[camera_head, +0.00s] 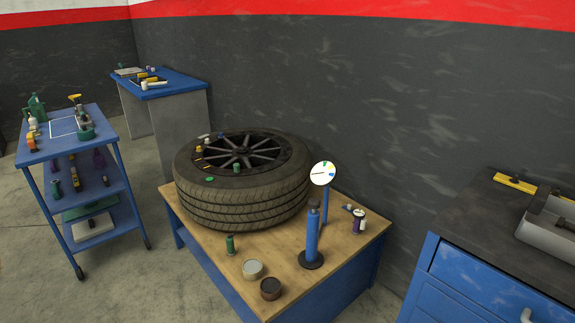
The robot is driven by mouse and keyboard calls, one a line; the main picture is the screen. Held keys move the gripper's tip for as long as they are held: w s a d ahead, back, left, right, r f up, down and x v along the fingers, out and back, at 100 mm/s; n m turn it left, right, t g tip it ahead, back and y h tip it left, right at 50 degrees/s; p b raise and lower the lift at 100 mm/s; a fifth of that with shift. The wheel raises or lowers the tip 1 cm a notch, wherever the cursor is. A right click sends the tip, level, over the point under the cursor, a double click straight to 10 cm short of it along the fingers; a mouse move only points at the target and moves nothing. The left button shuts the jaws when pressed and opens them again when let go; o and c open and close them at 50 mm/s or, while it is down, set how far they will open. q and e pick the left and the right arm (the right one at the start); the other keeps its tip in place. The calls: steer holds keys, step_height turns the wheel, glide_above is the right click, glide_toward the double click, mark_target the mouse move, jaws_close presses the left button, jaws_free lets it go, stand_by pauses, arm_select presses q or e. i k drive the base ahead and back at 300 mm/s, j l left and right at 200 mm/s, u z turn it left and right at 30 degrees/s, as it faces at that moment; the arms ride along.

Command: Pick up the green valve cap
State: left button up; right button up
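A small flat green piece (210,179) lies on the near sidewall of a black tyre (243,205). A small upright green cylinder (237,168) stands at the near rim of the wheel, a little to its right. A larger dark green cylinder (230,245) stands on the wooden table top (205,240) in front of the tyre. I cannot tell for sure which of these green things is the valve cap. The tyre lies flat on the table. Neither of my grippers is in view.
A blue pump with a round gauge (322,173) stands right of the tyre. Two round tins (252,269) sit at the table's front. A blue tool cart (60,130) stands at left, a blue-topped bench (165,85) behind, a blue cabinet (480,275) at right.

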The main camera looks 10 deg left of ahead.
mark_target(236, 167)
steer(key=i+j+z, duration=0.5)
steer(key=j+z, duration=0.2)
steer(key=j, duration=0.15)
steer(key=i+j+z, duration=0.25)
steer(key=j+z, duration=0.25)
steer(key=j, duration=0.2)
